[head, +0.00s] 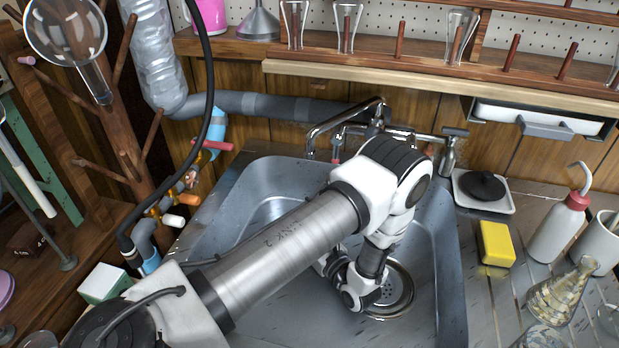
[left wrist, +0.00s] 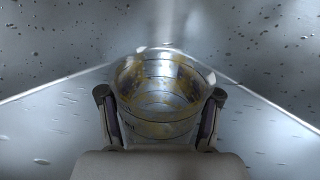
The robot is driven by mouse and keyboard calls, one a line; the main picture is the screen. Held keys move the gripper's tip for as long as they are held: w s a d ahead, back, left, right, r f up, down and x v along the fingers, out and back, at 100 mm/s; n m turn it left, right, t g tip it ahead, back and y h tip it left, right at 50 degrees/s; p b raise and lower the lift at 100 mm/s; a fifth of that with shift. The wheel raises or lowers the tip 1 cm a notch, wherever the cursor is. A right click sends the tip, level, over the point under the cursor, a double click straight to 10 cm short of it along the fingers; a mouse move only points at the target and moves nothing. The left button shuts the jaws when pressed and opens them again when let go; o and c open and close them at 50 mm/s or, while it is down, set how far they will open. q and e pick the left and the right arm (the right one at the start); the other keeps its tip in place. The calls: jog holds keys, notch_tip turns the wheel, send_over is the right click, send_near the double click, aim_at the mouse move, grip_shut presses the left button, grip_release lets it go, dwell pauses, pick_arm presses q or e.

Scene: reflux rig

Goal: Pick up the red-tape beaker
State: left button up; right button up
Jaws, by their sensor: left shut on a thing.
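In the left wrist view, a clear glass beaker (left wrist: 158,78) with yellow-brown stains stands between the two fingers of my left gripper (left wrist: 161,97). The fingers press on its left and right sides, so the gripper is shut on it. No red tape shows on the part of the beaker I can see. In the head view my left arm reaches down into the sink, and its links hide the beaker and the fingers. My right gripper is in neither view.
The steel sink (head: 452,270) has a round drain (head: 398,290) and a tap (head: 345,112) at its back. To its right are a yellow sponge (head: 496,243), a wash bottle (head: 560,225) and a stained flask (head: 563,292). A wooden peg rack (head: 130,160) stands at the left.

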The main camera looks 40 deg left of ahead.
pick_arm(q)
jog(key=shift+c, duration=0.6)
